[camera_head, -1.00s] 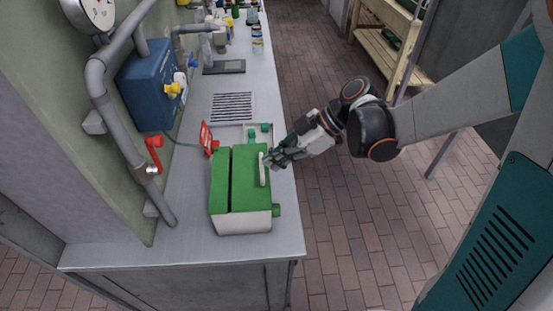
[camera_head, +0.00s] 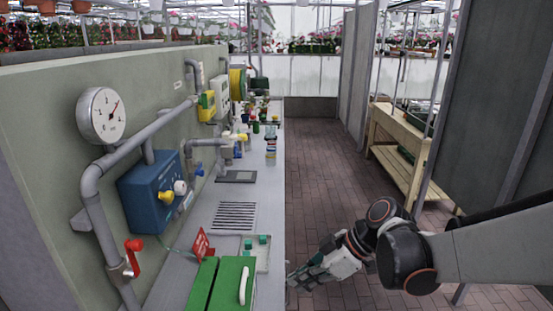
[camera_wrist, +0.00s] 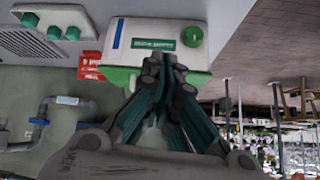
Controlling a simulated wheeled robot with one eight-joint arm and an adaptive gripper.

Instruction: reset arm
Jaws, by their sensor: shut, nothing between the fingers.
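My gripper (camera_head: 296,279) is shut and empty. In the head view it is beside the right edge of the bench, over the brick floor, to the right of the green-lidded box. In the wrist view my gripper (camera_wrist: 166,62) shows its dark fingers together, in front of the box's white side. The green-lidded box (camera_head: 205,288) stands on the bench with a white handle (camera_head: 244,285) on its lid. It also shows in the wrist view (camera_wrist: 140,30) with a round green knob (camera_wrist: 192,36).
The grey bench (camera_head: 222,192) carries a tray with green knobs (camera_head: 262,256), a red sign (camera_head: 201,245) and several bottles farther back. Pipes and a blue box (camera_head: 150,190) are on the left wall. A wooden rack (camera_head: 400,150) stands right. The brick aisle (camera_head: 315,180) between is clear.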

